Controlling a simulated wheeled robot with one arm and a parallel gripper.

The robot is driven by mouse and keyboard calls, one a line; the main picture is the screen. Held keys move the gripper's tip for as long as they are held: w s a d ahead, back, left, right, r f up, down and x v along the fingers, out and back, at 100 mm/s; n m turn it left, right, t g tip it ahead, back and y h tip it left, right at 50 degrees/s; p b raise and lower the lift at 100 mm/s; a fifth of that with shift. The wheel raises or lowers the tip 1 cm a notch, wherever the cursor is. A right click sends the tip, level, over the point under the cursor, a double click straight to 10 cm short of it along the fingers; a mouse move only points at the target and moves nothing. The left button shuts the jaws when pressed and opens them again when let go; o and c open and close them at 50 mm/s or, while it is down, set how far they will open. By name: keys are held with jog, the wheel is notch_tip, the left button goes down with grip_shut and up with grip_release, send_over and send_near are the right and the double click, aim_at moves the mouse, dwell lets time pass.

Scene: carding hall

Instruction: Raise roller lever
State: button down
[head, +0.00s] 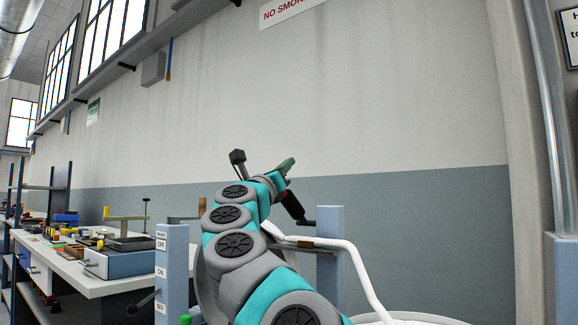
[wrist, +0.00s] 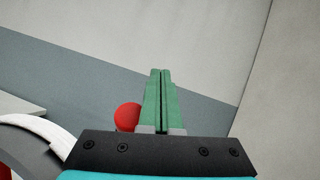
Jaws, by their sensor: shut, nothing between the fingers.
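My gripper (head: 287,165) is raised in front of the wall in the head view, its green fingers pointing up and right. In the wrist view its two green fingers (wrist: 161,98) are together, with nothing between them. A round red knob (wrist: 128,117) shows just left of the fingers, partly hidden behind the gripper; I cannot tell whether they touch. In the head view a dark handle (head: 292,206) on a crank-like arm sits just below my gripper, by a blue-grey post (head: 330,255). Which of these is the roller lever is unclear.
A blue-grey post (head: 171,275) with OFF and ON labels and a black-knobbed lever (head: 133,309) stands left of my arm. A cluttered workbench (head: 75,272) is further left. A white curved tube (head: 362,275) runs right of my arm.

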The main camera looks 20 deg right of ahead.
jog(key=shift+b+v, duration=0.45)
jog(key=shift+v, duration=2.3)
